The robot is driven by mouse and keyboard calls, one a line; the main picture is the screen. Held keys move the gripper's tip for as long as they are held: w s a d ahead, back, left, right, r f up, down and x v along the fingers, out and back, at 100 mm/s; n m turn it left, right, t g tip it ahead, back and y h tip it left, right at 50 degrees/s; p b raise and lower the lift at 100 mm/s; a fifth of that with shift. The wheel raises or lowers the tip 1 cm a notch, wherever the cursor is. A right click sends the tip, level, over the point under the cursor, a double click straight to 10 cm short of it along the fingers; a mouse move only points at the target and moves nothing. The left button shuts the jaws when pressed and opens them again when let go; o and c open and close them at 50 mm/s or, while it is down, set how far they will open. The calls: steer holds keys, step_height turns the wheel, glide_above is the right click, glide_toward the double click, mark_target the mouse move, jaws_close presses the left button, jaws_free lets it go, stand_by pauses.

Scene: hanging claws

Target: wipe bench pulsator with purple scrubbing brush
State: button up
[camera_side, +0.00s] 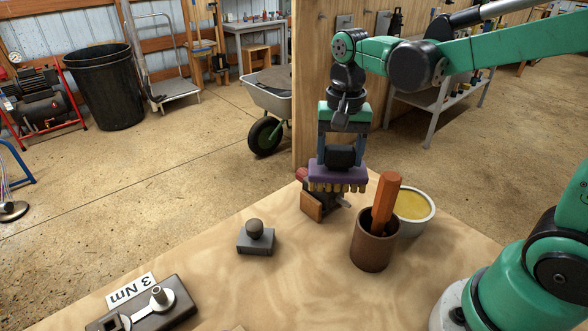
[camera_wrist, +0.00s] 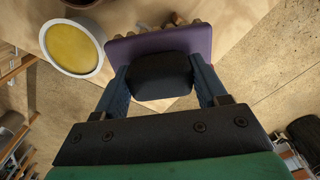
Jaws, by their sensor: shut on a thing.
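My gripper (camera_side: 341,150) is shut on the dark handle block of the purple scrubbing brush (camera_side: 338,172). The brush is held level with its tan bristles facing down. It is directly over a dark object with a wooden block and a red end (camera_side: 313,204) at the bench's far edge, and hides much of it. I cannot tell whether the bristles touch it or whether it is the pulsator. In the wrist view, the brush (camera_wrist: 125,50) and its handle (camera_wrist: 160,76) sit between the fingers of my gripper (camera_wrist: 163,85).
A brown cup (camera_side: 372,250) with an orange bar upright in it stands right of the brush, beside a white bowl of yellow contents (camera_side: 430,215). A grey block with a round knob (camera_side: 256,240) and a wrench on a dark base (camera_side: 150,308) with a "3 Nm" card are left and nearer.

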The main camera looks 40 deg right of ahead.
steer(key=shift+w+f, duration=0.1)
steer(key=shift+w, duration=0.25)
steer(key=shift+c, duration=0.5)
steer(key=shift+w+f, duration=0.2)
steer(key=shift+w, duration=1)
steer(key=shift+w+r, duration=0.1)
steer(key=shift+w, duration=1.35)
steer(key=shift+s, duration=3.1)
steer(key=shift+r, duration=4.05)
steer(key=shift+w, duration=0.1)
